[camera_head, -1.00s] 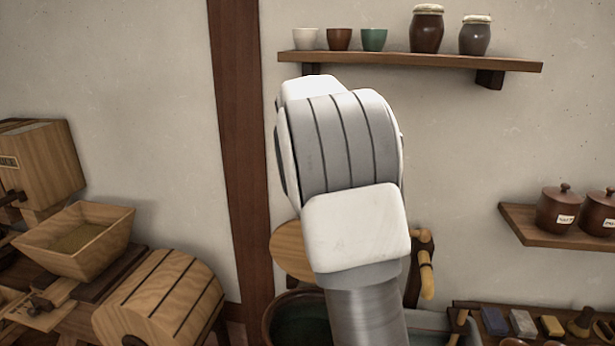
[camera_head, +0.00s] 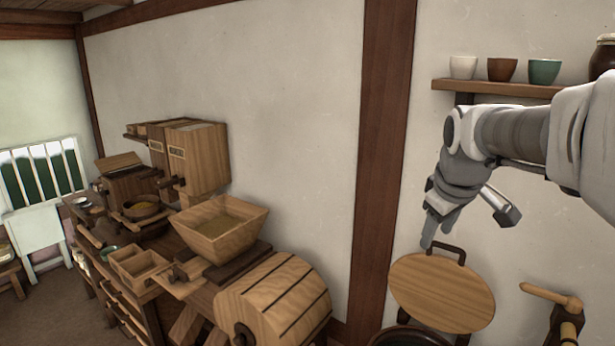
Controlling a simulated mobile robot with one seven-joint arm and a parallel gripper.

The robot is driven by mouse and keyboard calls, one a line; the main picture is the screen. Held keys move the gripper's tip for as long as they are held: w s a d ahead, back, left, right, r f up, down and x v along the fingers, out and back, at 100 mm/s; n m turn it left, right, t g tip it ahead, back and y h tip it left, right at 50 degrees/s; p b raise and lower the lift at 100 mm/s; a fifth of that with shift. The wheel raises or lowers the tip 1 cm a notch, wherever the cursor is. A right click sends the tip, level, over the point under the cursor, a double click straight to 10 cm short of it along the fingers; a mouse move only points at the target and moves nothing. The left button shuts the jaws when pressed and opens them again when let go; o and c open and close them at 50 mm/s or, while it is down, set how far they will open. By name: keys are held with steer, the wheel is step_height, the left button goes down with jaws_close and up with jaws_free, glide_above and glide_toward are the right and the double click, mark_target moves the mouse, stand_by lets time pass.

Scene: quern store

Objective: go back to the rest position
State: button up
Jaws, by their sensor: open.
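My arm reaches in from the right edge, in front of the wall. My gripper (camera_head: 429,238) hangs from its end, pointing down and slightly left. I see it from the side, just above and left of a round wooden lid (camera_head: 443,293) with a dark handle. Nothing shows in its fingers, and it counts as open. I cannot tell whether the fingertips touch the lid's handle or are only in front of it.
A bench at left holds a wooden hopper (camera_head: 222,229), a slatted drum (camera_head: 272,305), boxes and a bowl (camera_head: 141,210). A shelf (camera_head: 495,88) with several cups is on the wall at upper right. A dark wooden post (camera_head: 381,170) stands between them.

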steer(key=s+a+f+m, duration=0.2)
steer(key=s+a, duration=0.1)
steer(key=s, duration=0.4)
steer(key=s+a+f+m+y, duration=0.1)
steer(key=s+a+f+m, duration=0.1)
steer(key=s, duration=0.5)
steer(key=s+a+f+m, duration=0.1)
steer(key=s+a+f, duration=0.2)
steer(key=s, duration=0.5)
steer(key=shift+a+m, duration=0.4)
steer(key=shift+a, duration=0.2)
steer(key=shift+d, duration=0.2)
